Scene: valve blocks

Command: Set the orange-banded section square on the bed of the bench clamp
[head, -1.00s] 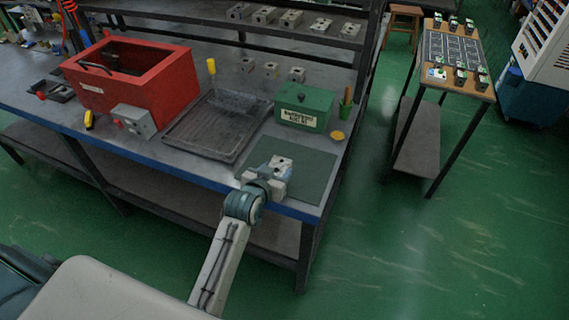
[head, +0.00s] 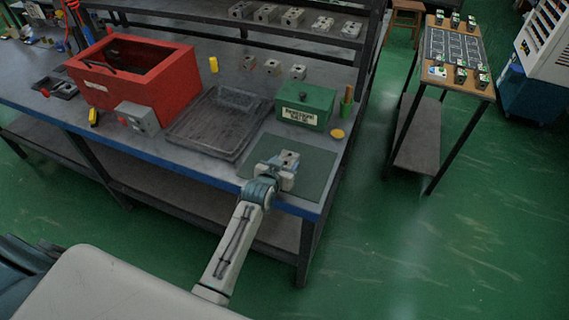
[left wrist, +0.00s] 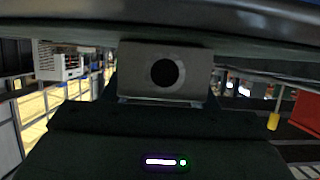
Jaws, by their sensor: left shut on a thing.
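My left gripper (head: 281,177) is shut on a grey metal block (head: 288,159) over the dark green mat near the bench's front right corner. In the head view the block's top shows dark holes. The left wrist view shows a face of the block (left wrist: 135,71) with one round dark hole, close in front of the gripper. I see no orange band on it from these sides. I cannot tell whether it touches the mat. I cannot make out the bench clamp for certain. My right gripper is not in view.
The green mat (head: 318,181) has clear room around the gripper. Behind it stand a green box (head: 305,108) and an orange disc (head: 337,134). A black tray (head: 193,146), a grey switch box (head: 137,118) and a red bin (head: 125,88) lie to the left. Several blocks sit behind.

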